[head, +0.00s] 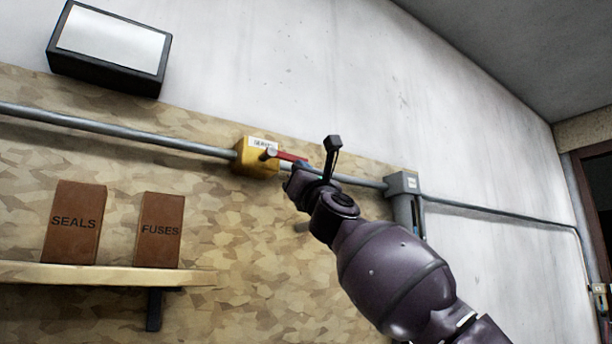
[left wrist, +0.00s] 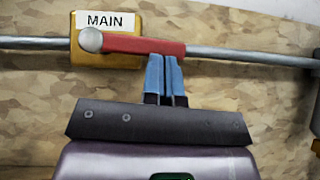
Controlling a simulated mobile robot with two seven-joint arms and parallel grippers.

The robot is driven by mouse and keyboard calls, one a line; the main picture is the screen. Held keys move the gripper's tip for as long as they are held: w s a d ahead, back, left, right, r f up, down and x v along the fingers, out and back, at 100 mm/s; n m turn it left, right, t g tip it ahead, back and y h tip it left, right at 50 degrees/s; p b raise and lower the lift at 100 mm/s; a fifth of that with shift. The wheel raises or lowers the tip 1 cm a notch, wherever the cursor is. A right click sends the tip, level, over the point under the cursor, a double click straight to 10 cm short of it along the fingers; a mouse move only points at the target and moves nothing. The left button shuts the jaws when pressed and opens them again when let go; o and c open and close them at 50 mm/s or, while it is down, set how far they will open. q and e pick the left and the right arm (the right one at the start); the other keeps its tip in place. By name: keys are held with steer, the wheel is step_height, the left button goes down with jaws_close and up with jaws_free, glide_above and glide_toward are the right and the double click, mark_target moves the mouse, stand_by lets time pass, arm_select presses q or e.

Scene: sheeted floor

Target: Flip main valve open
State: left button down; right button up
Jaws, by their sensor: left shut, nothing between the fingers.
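The main valve is a yellow box (head: 254,158) on a grey pipe along the wall, with a white label on top. In the left wrist view, the box (left wrist: 92,55) reads "MAIN". Its red handle (head: 289,156) runs to the right from a round grey knob, roughly along the pipe; it also shows in the left wrist view (left wrist: 140,45). My left gripper (left wrist: 166,57) is shut and empty, its blue fingertips at the lower edge of the handle near its right end. I cannot tell whether they touch. In the head view, my wrist partly hides the left gripper (head: 300,167).
A shelf (head: 110,274) at lower left holds a "SEALS" box (head: 75,222) and a "FUSES" box (head: 157,230). A grey box (head: 403,184) sits on the pipe to the right. A dark-framed panel (head: 110,45) is above. A doorway is at far right.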

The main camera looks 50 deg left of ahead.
arm_select(q)
steer(key=shift+r, duration=0.2)
arm_select(e)
steer(key=shift+s+f, duration=0.3)
steer(key=shift+w, duration=0.1)
